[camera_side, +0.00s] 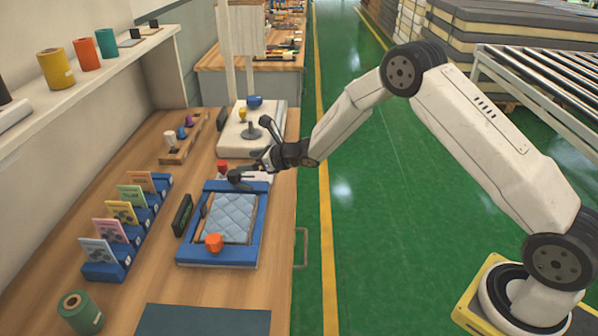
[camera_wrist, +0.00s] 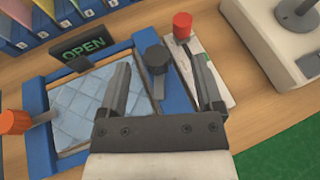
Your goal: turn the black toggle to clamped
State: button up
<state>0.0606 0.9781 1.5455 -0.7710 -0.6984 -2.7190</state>
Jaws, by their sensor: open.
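The black toggle (camera_wrist: 155,60) stands on the top bar of a blue frame (camera_wrist: 180,98), which also shows in the side view (camera_side: 254,240). A light blue quilted pad (camera_side: 230,218) lies inside the frame. My gripper (camera_wrist: 160,68) is open and empty. In the wrist view its fingers appear on either side of the toggle, with no clear contact. A small sign (camera_wrist: 83,48) beside the frame reads OPEN.
An orange knob (camera_side: 214,242) is at the frame's near side. A red-topped lever (camera_wrist: 182,27) stands on a white plate beyond the frame. A white block with a dark post (camera_side: 252,130) is farther back. Colored cards in a blue rack (camera_side: 128,230) stand left.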

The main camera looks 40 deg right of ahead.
aim_at(237, 173)
jog(key=shift+s+d+f+n+g+y, duration=0.25)
jog(key=shift+s+f+n+g+y, duration=0.15)
jog(key=shift+f, duration=0.2)
jog(key=shift+s+d+f+n+g+y, duration=0.2)
jog(key=shift+s+f+n+g+y, duration=0.15)
jog(key=shift+f, duration=0.25)
jog(key=shift+w, duration=0.1)
jog(key=shift+x, duration=3.85)
grip_shut()
